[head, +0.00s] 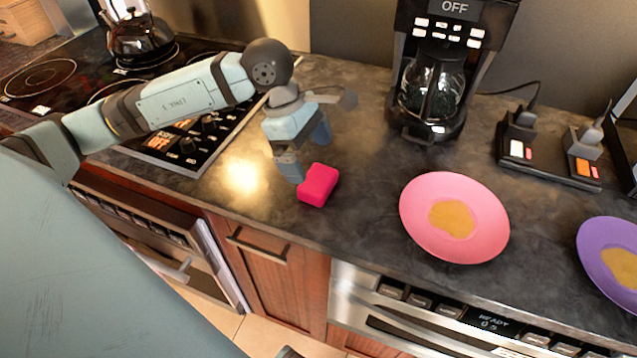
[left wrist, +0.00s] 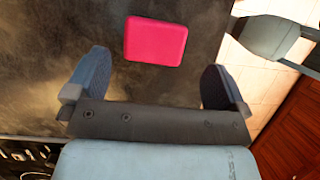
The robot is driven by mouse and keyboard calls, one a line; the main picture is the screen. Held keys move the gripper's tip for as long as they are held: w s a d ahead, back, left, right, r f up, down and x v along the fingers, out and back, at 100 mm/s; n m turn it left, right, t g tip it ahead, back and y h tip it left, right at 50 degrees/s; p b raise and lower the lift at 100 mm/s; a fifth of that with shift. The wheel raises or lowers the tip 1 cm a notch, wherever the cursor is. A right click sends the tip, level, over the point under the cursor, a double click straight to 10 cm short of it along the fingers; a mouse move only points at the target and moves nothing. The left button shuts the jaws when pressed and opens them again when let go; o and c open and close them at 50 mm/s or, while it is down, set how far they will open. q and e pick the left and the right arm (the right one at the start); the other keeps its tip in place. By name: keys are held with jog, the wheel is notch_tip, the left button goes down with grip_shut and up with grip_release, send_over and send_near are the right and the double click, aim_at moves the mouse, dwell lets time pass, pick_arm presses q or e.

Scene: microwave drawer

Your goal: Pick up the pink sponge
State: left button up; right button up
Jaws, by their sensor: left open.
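The pink sponge (head: 318,185) lies on the dark countertop near its front edge, left of the pink plate. My left gripper (head: 307,158) is just behind and to the left of the sponge in the head view, with its fingers pointing down. In the left wrist view the sponge (left wrist: 156,41) lies beyond the two spread fingertips, between their lines but nearer the left finger. The left gripper (left wrist: 157,82) is open and empty, and no finger appears to touch the sponge. My right gripper is not clearly seen in either view.
A pink plate (head: 422,215) and a purple plate (head: 597,235), each with a tan patch, sit to the right. A coffee maker (head: 405,100) stands behind. The stovetop (head: 190,140) with a kettle (head: 140,38) is at left. A black power strip (head: 540,150) lies at right.

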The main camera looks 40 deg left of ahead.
aim_at(317, 178)
pick_arm(q)
jog(key=shift+x, duration=0.85)
jog(key=shift+a+f+x, duration=0.1)
jog(key=shift+a+x, duration=0.1)
jog(key=shift+x, duration=0.7)
jog(key=shift+a+f+x, duration=0.1)
jog(key=shift+a+x, duration=0.05)
jog(key=shift+x, duration=0.75)
jog(key=shift+a+x, duration=0.2)
jog(key=shift+x, duration=0.7)
jog(key=shift+w, duration=0.1)
jog(key=c, duration=0.7)
